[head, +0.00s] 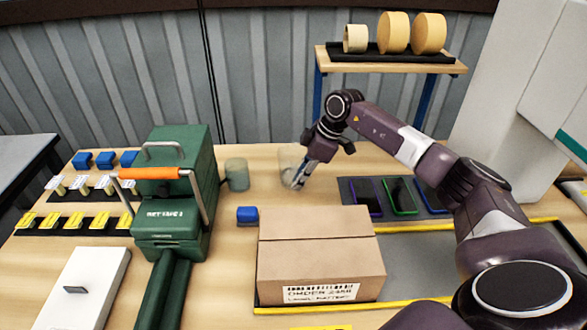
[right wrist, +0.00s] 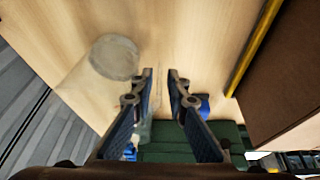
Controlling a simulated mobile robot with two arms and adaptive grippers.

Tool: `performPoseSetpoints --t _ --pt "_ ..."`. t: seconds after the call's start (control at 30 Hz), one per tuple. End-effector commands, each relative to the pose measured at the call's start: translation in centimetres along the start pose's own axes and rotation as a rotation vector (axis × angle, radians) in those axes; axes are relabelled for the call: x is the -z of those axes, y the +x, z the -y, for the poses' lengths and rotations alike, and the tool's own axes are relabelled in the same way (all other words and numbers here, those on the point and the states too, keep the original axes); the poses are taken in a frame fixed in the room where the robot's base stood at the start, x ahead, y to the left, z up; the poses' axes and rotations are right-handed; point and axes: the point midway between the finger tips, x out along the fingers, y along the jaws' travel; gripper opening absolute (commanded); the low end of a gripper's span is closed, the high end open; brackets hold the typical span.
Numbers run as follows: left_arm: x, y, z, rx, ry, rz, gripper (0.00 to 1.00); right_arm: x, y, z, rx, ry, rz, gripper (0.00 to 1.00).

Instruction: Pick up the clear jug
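The clear jug (head: 290,160) stands on the wooden table near the back, left of my right gripper (head: 299,181) in the head view. It is see-through and its outline is faint. In the right wrist view the jug (right wrist: 114,58) shows as a pale round shape with a clear body, beside the left finger. My right gripper (right wrist: 162,74) is open, with a gap between its fingertips and bare table seen through it. Whether a jug handle lies between the fingers I cannot tell. My left gripper is not in view.
A small blue box (head: 247,214) and a closed carton (head: 320,250) are in front. Phones (head: 400,195) lie on a dark mat at right. A raised shelf (head: 390,64) holds yellow rolls.

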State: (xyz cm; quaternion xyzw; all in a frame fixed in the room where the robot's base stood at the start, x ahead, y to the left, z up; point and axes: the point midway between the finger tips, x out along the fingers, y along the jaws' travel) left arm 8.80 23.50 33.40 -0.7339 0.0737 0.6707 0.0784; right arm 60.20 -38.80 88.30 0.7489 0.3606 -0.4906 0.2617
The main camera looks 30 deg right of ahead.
Motion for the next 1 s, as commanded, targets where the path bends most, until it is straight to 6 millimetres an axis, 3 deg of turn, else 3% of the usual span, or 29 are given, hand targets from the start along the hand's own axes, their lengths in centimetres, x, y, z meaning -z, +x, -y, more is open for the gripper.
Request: performPoseSetpoints --t 0.13,0.27,0.43,0.6,1.0 --pt "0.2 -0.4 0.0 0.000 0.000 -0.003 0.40 0.1 2.4 0.1 0.004 0.000 -0.001 0.14" --pt "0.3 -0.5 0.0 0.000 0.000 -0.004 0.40 0.0 3.5 0.1 0.002 0.001 0.000 0.14" --pt "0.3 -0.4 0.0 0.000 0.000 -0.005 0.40 0.0 3.5 0.1 0.001 -0.001 -0.001 0.14" --pt "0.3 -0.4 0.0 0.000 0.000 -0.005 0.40 0.0 3.5 0.1 0.001 -0.001 -0.001 0.00" --pt "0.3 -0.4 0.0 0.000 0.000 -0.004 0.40 0.1 3.4 0.0 -0.001 -0.001 -0.002 0.00"
